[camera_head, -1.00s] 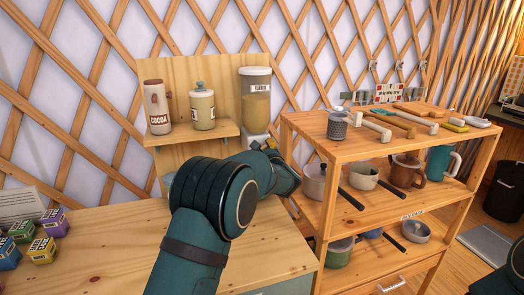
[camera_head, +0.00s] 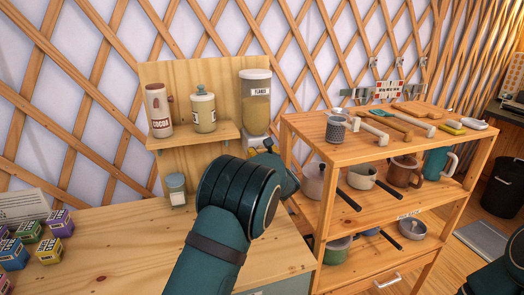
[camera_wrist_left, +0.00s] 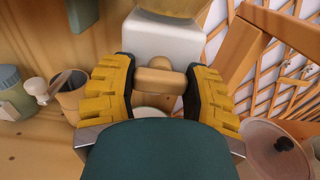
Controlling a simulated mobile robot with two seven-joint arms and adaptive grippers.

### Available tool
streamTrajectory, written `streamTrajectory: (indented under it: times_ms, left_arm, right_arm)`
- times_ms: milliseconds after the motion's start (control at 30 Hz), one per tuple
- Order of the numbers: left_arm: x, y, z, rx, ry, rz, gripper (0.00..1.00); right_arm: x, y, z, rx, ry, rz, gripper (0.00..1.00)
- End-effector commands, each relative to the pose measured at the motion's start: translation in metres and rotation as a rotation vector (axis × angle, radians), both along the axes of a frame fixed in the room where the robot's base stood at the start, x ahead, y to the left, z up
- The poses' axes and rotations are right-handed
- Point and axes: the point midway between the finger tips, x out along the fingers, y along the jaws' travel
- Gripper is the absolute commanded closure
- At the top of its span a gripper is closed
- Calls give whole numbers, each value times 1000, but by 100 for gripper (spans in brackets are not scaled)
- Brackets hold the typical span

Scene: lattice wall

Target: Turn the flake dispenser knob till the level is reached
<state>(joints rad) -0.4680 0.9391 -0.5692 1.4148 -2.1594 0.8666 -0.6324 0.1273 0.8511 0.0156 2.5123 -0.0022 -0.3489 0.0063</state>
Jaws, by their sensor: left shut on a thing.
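The flake dispenser (camera_head: 256,98) stands against the wooden back panel, a clear container of tan flakes with a label on a white base. In the left wrist view its white base (camera_wrist_left: 165,45) carries a wooden knob (camera_wrist_left: 155,79). My left gripper (camera_wrist_left: 157,88) has its yellow-padded fingers on both sides of this knob and is shut on it. A pale round rim (camera_wrist_left: 150,112) shows below the knob, mostly hidden by my gripper. In the head view my own arm hides the area under the dispenser. The fill level cannot be seen. My right gripper is out of view.
A cocoa jar (camera_head: 158,110) and a lidded cream jar (camera_head: 203,110) stand on the small shelf. A grey-lidded jar (camera_head: 177,188) is below it. An open shelf rack (camera_head: 330,150) with pots, mugs and utensils stands close to the right. Several small boxes (camera_head: 50,250) lie at the left.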

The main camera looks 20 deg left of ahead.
Motion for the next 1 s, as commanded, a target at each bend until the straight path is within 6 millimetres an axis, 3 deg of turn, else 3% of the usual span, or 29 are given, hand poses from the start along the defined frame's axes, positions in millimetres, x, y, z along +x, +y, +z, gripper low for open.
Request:
streamTrajectory:
  times_ms: [367, 400, 467, 500, 833, 1000]
  left_arm:
    - [0, 0, 0, 6, 4, 0, 86]
    - [0, 0, 0, 6, 4, 0, 44]
    - [0, 0, 0, 6, 4, 0, 23]
    - [0, 0, 0, 6, 4, 0, 17]
    - [-1, -1, 0, 5, 3, -1, 17]
    - [-15, -11, 0, 4, 4, -2, 17]
  right_arm:
    - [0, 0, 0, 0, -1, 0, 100]
    - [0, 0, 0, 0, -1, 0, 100]
    - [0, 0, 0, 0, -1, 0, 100]
    - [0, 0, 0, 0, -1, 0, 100]
    - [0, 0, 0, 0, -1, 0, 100]
    - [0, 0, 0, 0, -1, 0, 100]
